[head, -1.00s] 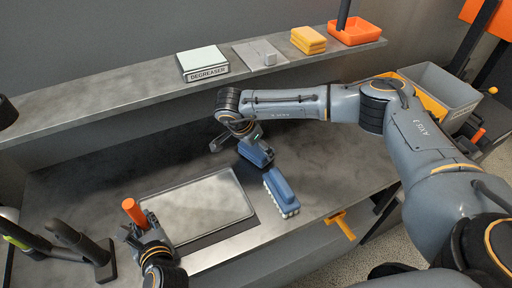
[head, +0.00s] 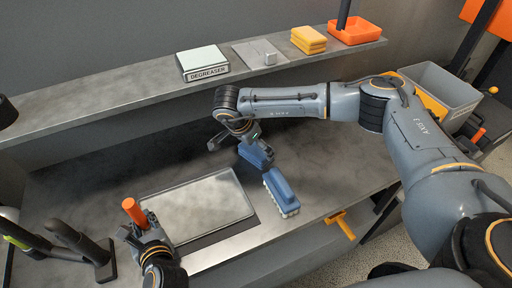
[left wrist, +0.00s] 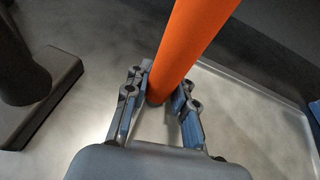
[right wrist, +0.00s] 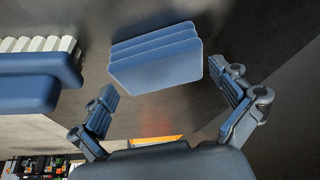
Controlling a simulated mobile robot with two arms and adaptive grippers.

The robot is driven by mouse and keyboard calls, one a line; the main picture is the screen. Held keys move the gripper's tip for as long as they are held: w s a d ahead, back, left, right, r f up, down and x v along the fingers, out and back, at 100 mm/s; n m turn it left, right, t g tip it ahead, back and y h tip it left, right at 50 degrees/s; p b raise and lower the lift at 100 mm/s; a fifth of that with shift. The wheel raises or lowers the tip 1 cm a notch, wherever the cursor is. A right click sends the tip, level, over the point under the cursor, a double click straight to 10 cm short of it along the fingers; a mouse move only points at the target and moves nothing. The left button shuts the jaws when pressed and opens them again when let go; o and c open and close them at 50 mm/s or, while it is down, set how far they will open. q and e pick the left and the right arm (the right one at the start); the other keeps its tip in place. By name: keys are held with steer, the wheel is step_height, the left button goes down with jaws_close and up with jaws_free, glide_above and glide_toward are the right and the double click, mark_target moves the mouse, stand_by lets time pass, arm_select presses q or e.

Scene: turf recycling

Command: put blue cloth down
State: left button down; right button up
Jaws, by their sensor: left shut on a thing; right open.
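The blue cloth (head: 256,153) is folded in layers and lies on the grey workbench (head: 95,165), behind the blue brush. In the right wrist view the cloth (right wrist: 155,58) sits just beyond my fingertips. My right gripper (head: 233,138) is open and empty beside the cloth; its two fingers (right wrist: 172,84) are spread wide with a gap to the cloth. My left gripper (head: 143,225) is shut on an orange handle (head: 133,211) at the front left of the bench. The left wrist view shows the orange handle (left wrist: 190,45) between the fingers.
A blue brush (head: 281,192) with white bristles lies right of a metal tray (head: 200,207). A dark stand (head: 85,247) is left of my left gripper. The shelf (head: 120,115) behind holds a degreaser box (head: 203,63), yellow sponges (head: 309,40) and an orange tray (head: 354,33).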

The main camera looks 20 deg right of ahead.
steer(key=v, duration=1)
steer(key=shift+a+r, duration=0.2)
steer(key=shift+r, duration=0.1)
